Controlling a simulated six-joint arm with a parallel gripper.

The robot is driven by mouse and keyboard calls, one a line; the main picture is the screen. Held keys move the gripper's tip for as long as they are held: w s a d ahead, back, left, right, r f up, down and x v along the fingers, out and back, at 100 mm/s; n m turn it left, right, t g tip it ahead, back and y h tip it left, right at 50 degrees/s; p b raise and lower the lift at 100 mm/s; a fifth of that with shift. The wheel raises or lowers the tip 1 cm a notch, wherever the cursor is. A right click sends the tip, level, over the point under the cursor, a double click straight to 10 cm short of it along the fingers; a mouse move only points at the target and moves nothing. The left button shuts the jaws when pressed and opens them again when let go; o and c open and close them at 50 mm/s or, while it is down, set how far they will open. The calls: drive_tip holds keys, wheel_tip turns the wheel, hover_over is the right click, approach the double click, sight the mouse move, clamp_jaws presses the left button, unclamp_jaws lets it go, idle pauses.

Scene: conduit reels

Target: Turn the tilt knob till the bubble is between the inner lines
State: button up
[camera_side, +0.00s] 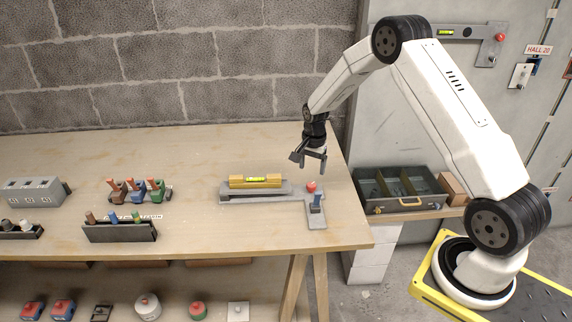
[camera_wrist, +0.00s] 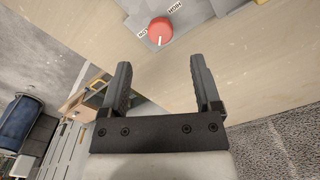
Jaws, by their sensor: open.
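The level fixture is a grey plate (camera_side: 236,198) on the right part of the bench, with a yellow spirit level (camera_side: 240,182) on it. Its green vial (camera_side: 256,180) shows, but the bubble is too small to place against the lines. The red tilt knob (camera_side: 311,187) sits at the right end of the plate. In the wrist view the knob (camera_wrist: 160,28) carries a white mark, with small labels on either side. My gripper (camera_side: 310,163) is open and empty above the knob, apart from it. Its two fingers (camera_wrist: 160,88) show in the wrist view.
A blue-handled piece (camera_side: 317,201) stands just in front of the knob. Holders with coloured parts (camera_side: 137,190) and a black rack (camera_side: 121,231) stand to the left. An open toolbox (camera_side: 400,190) sits right of the bench. Bare bench lies left of the fixture.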

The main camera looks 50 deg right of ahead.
sight(311, 184)
drive_tip(key=shift+d+f, duration=0.1)
drive_tip(key=shift+d, duration=0.1)
drive_tip(key=shift+f, duration=0.15)
drive_tip(key=shift+f, duration=3.75)
clamp_jaws()
